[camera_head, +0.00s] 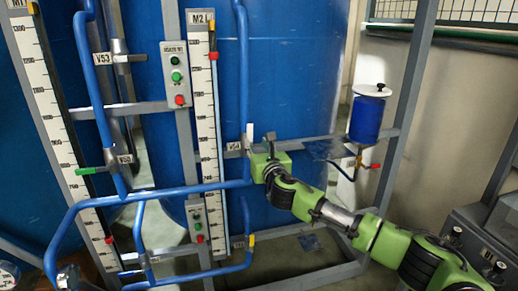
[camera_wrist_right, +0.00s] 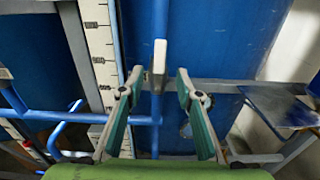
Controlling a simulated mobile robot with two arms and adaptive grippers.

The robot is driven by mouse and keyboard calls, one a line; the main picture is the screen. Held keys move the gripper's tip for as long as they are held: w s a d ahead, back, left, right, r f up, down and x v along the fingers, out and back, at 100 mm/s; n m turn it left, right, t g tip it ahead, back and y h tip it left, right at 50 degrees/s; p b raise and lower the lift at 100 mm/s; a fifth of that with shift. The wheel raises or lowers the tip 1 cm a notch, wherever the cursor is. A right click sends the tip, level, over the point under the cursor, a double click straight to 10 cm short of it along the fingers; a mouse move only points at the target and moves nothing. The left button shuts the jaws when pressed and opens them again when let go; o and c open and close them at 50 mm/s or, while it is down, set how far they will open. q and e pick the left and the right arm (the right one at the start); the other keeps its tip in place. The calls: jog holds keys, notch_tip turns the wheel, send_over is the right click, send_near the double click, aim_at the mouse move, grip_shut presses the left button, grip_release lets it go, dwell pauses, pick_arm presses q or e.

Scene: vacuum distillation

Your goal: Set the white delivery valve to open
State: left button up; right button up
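The white delivery valve handle (camera_head: 249,133) stands upright on the vertical blue pipe, just right of the M2 scale. In the wrist view the white handle (camera_wrist_right: 160,58) points up, in line with the pipe below it. My right gripper (camera_head: 257,146) is right at the valve in the head view and covers the valve body. In the wrist view my right gripper (camera_wrist_right: 160,74) is open, one finger on each side of the handle, with gaps on both sides. I cannot tell whether the handle lies between the tips or just beyond them. My left gripper is not in view.
The M2 scale (camera_head: 205,120) and a grey button box (camera_head: 176,75) stand left of the valve. A blue canister (camera_head: 366,119) with a red-handled valve (camera_head: 374,166) is at right. Blue pipes (camera_head: 160,192) run below.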

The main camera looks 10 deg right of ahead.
jog(key=shift+s, duration=1)
jog(key=s+d+f+m+g+b, duration=0.1)
jog(key=s+f+m+g, duration=0.2)
jog(key=f, duration=1)
jog(key=s+d+f+m+g, duration=0.1)
jog(key=s+d+f+m, duration=0.15)
jog(key=f+m, duration=0.7)
jog(key=s+d+f+g+b, duration=0.1)
jog(key=s+f+g, duration=0.15)
jog(key=f, duration=1.35)
jog(key=s+d+f+m+g, duration=0.1)
jog(key=s+f+m+g, duration=0.35)
jog(key=s+f, duration=0.95)
jog(key=s+d+f+m+g+b, duration=0.15)
jog(key=s+f+m, duration=0.75)
jog(key=s+f, duration=1.25)
jog(key=s+f+m+g, duration=0.2)
jog(key=s+f+m, duration=0.1)
jog(key=s, duration=1.1)
jog(key=s+a+f+m+g, duration=0.1)
jog(key=s+f+m+g, duration=0.1)
jog(key=s, duration=1.3)
jog(key=f+m+b, duration=0.1)
jog(key=m, duration=0.1)
jog(key=shift+s+f+m+h, duration=0.15)
jog(key=shift+f+m+h, duration=0.05)
jog(key=shift+m+h, duration=0.1)
